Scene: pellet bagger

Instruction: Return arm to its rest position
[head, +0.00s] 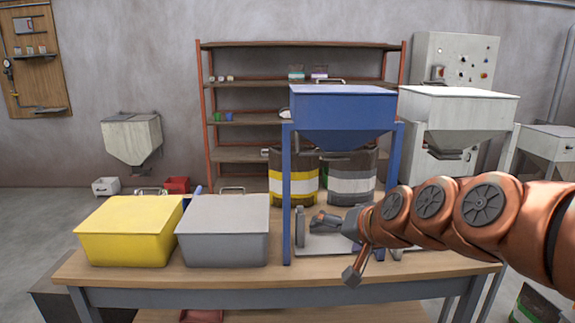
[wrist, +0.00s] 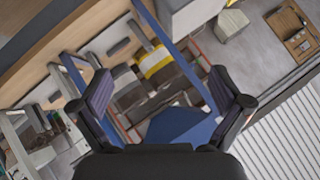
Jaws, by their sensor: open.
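My copper-coloured arm (head: 440,205) reaches in from the right edge in the head view, over the front right of the wooden table. My gripper (head: 335,248) is in front of the blue hopper stand, with its fingers spread apart. In the wrist view my gripper (wrist: 165,95) shows two dark fingers wide apart with nothing between them. The blue hopper (head: 342,112) stands on its frame behind the gripper; part of its base is hidden by my arm. The hopper also shows tilted in the wrist view (wrist: 182,126).
A yellow bin (head: 130,228) and a grey bin (head: 224,228) stand on the table (head: 190,280) left of the blue stand. A white hopper (head: 460,108) stands to the right, behind my arm. A shelf rack (head: 250,118) and striped drums (head: 350,180) are behind.

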